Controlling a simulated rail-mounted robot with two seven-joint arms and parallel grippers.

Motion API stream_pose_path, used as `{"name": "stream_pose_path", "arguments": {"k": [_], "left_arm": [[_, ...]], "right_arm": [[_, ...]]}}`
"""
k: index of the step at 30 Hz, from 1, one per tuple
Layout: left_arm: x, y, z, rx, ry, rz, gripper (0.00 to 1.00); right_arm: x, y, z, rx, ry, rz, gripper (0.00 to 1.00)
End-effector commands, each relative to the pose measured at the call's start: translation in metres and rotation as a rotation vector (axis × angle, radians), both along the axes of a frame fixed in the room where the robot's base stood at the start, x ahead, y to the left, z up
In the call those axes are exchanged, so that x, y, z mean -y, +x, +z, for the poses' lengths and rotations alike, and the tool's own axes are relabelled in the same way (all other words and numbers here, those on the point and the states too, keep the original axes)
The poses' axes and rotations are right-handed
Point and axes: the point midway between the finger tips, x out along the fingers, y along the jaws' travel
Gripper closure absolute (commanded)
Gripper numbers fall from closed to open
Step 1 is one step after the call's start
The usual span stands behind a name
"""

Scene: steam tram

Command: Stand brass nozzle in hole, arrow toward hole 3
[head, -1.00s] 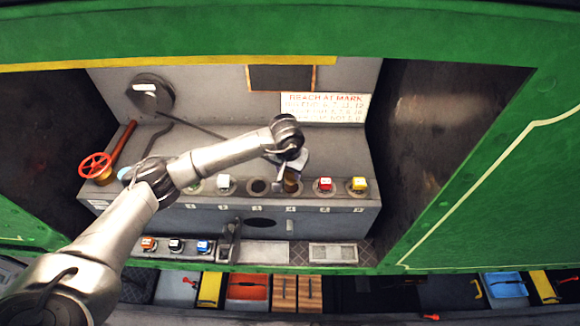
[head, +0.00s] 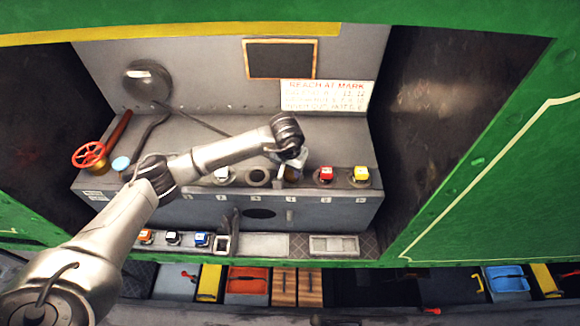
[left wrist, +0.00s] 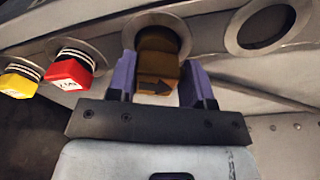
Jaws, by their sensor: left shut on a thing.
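The brass nozzle (left wrist: 158,60) is between the two purple fingers of my left gripper (left wrist: 160,75), which is shut on it. In the left wrist view a dark arrow on the nozzle points right, toward the empty ringed hole (left wrist: 266,25). The nozzle's far end is within another ringed hole; how deep it sits is hidden. In the head view my left gripper (head: 290,163) is over the row of holes, with a bit of the nozzle (head: 293,174) showing below. The empty hole (head: 257,176) is just left of it. My right gripper is out of view.
A red-capped plug (head: 326,174) and a yellow-capped plug (head: 360,174) stand right of the nozzle. A white-capped plug (head: 222,174) stands left of the empty hole. A red valve wheel (head: 89,156) is at the far left. Several capped plugs (head: 173,239) sit on the lower ledge.

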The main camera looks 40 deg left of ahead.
Motion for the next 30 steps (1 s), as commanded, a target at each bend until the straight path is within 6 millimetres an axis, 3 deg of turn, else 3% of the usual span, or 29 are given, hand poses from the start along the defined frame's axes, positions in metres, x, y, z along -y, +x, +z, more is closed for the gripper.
{"name": "stream_pose_path", "arguments": {"k": [2,3,9,12,16,24,30], "left_arm": [[-0.0001,0.0004,0.001,0.001,-0.001,0.0,0.86],[-0.0001,0.0003,0.0008,0.001,-0.001,0.0,0.5],[-0.0001,0.0001,0.0005,0.001,0.0,0.0,0.3],[-0.0001,0.0,0.0004,0.0,0.0,0.0,0.24],[-0.0001,0.0,0.0002,0.0,0.0,0.0,0.24],[-0.0001,-0.0002,-0.0002,-0.001,0.0,0.0,0.0],[0.0,-0.0001,0.0,0.0,0.0,0.0,0.0]], "right_arm": [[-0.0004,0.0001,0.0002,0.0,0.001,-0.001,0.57],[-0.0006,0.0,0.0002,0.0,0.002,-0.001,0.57],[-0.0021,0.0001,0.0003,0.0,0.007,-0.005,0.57],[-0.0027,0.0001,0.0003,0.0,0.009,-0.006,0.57],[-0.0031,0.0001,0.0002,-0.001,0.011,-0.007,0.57],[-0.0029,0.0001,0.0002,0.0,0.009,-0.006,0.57],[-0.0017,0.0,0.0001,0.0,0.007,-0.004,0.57]]}}
